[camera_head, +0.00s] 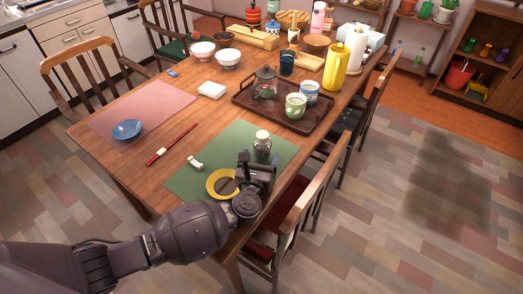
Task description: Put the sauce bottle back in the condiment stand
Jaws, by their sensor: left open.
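A dark bottle with a white cap (262,146), which looks like the sauce bottle, stands upright on the green mat (210,155) near the table's front right edge. My left gripper (257,168) is open right in front of it and hides its lower part. I cannot tell whether the bottle is between the fingers. The condiment stand is not clearly made out among the crowded items at the far end. My right gripper is not in view.
A yellow-rimmed plate (212,183) lies beside my left gripper. A brown tray (243,99) with a teapot (265,84) and cups is behind the bottle. A yellow pitcher (335,66) stands farther back. A chair (312,190) is close on the right.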

